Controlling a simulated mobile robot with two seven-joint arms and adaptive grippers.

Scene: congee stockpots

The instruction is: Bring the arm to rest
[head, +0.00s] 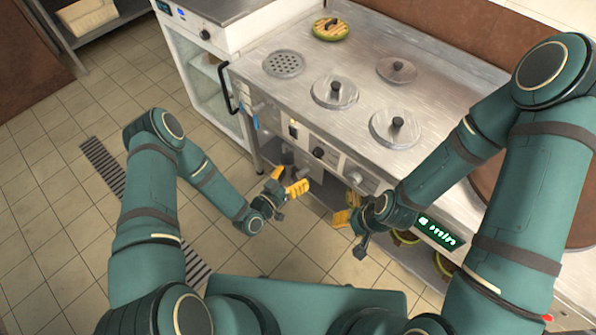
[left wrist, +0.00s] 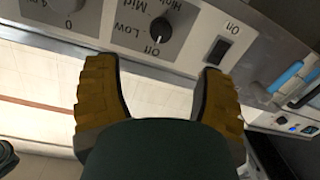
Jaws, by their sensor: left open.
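My left arm (head: 150,200) comes in from the left and bends toward the front of the steel cooking counter. My left gripper (head: 286,188) has yellow fingers and hangs in front of the counter's control panel. In the left wrist view the fingers of the left gripper (left wrist: 160,95) are wide apart with nothing between them. My right arm (head: 510,170) reaches in from the right. My right gripper (head: 349,220) is beside the counter front, with its fingers partly hidden by the wrist, so its opening is unclear.
The steel counter (head: 450,75) holds several lidded stockpots, including one lid (head: 335,92), and a perforated plate (head: 284,64). The control panel has a knob (left wrist: 161,29) and a switch (left wrist: 217,50). Tiled floor (head: 60,230) at left is clear.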

